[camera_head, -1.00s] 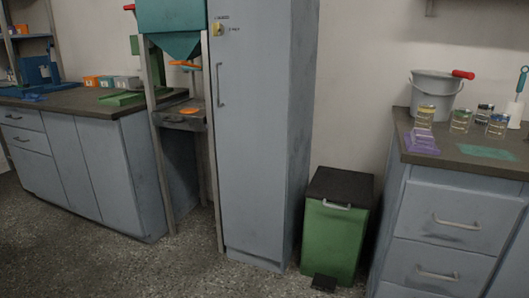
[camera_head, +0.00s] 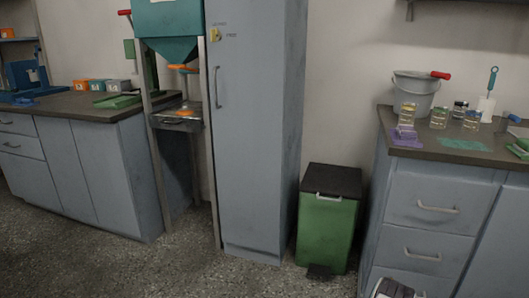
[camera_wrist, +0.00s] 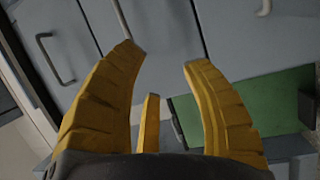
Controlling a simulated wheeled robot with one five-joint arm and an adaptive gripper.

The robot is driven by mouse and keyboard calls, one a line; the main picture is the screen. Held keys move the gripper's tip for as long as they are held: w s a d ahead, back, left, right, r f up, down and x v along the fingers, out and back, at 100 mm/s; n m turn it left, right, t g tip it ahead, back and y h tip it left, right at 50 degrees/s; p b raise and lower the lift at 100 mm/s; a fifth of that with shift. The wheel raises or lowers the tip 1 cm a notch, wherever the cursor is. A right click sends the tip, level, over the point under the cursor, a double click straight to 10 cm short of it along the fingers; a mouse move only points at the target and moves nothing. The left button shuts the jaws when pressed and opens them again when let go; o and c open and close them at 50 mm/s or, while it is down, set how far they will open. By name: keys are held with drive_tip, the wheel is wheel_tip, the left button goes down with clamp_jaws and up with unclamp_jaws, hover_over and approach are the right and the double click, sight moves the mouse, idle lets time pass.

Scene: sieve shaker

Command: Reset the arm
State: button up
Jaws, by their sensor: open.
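My gripper (camera_wrist: 165,62) shows in the wrist view with its yellow ribbed fingers spread apart. It is open, and nothing is between the fingers. Beyond the fingertips are grey-blue cabinet fronts with metal handles, and a green surface lies behind the right finger. In the head view the fingers cannot be made out. A dark and light part at the bottom edge, right of the middle, looks like a piece of my own arm.
A green pedal bin (camera_head: 327,231) stands between a tall grey cabinet (camera_head: 257,130) and a drawer counter (camera_head: 431,209). A teal hopper (camera_head: 168,50) stands left. The speckled floor ahead is clear.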

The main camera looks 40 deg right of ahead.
drive_tip(key=w+a+r+t+y+p, duration=0.1)
drive_tip(key=w+a+r+y+p, duration=0.3)
drive_tip(key=w+r, duration=0.5)
drive_tip(key=w+a+r+t+y+p, duration=0.1)
drive_tip(key=w+a+r+p, duration=0.1)
drive_tip(key=w+r+p, duration=0.65)
drive_tip(key=w+a+r+t+y+p, duration=0.15)
drive_tip(key=w+a+r+y, duration=0.35)
drive_tip(key=r, duration=0.7)
drive_tip(key=w+a+r+y+p, duration=0.1)
drive_tip(key=w+a+r+p, duration=0.4)
drive_tip(key=a+r, duration=0.6)
drive_tip(key=s+a+r+m+g+y+p, duration=0.1)
drive_tip(key=s+a+r+y+p, duration=0.4)
drive_tip(key=a+r, duration=0.6)
drive_tip(key=s+a+r+g+p, duration=0.1)
drive_tip(key=s+a+r+p, duration=0.2)
drive_tip(key=a+r+p, duration=0.75)
drive_tip(key=s+a+r+g+y+p, duration=0.1)
drive_tip(key=s+a+r+p, duration=0.1)
drive_tip(key=s+a, duration=0.5)
drive_tip(key=s+a+r+g+y+p, duration=0.1)
drive_tip(key=s+a+r+g+p, duration=0.1)
drive_tip(key=s+a, duration=0.5)
drive_tip(key=s+r+p, duration=0.1)
drive_tip(key=s+r, duration=0.1)
drive_tip(key=s, duration=0.3)
drive_tip(key=shift+a+r+m+y, duration=0.3)
drive_tip(key=shift+a+r+m, duration=0.05)
drive_tip(key=shift+m, duration=0.05)
